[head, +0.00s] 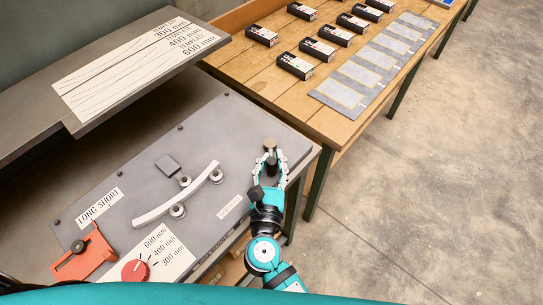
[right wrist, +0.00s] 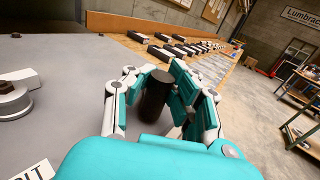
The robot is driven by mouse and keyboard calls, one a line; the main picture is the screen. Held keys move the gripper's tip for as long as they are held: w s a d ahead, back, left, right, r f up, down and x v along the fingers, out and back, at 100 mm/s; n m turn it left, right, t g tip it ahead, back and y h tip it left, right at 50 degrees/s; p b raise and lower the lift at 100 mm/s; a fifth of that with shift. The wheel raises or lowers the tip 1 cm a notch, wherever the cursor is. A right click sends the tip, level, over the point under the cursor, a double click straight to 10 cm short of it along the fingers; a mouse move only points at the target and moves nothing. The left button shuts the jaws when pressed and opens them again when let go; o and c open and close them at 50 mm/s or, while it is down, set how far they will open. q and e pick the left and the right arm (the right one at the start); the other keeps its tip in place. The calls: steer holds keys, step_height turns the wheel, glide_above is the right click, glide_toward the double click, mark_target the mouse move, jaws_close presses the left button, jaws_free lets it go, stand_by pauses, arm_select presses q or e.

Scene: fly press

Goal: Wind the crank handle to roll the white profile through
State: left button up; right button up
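The white profile (head: 190,187) is a curved strip lying among small round rollers (head: 177,210) on the grey machine top. The crank handle (head: 271,166) is a dark upright grip near the right end of that top. It also shows as a dark cylinder in the right wrist view (right wrist: 156,92). My right gripper (head: 270,159) has its fingers on both sides of the handle. The fingers look closed in against it, though the contact is small to see. The handle's lower end is partly hidden in the wrist view. My left gripper is out of view.
A red dial (head: 135,271) marked 600, 400 and 300 mm and an orange-red slider (head: 84,257) by a LONG SHORT label are at the lower left. A raised template shelf (head: 60,80) overhangs behind. A wooden table (head: 262,85) with several boxes stands beyond; floor at right is clear.

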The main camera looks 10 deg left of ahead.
steer(key=o, duration=0.4)
steer(key=shift+s+d+r, duration=0.15)
steer(key=shift+s+r, duration=0.1)
steer(key=shift+s, duration=0.05)
steer(key=shift+o, duration=0.7)
steer(key=shift+w, duration=0.25)
steer(key=s, duration=1.2)
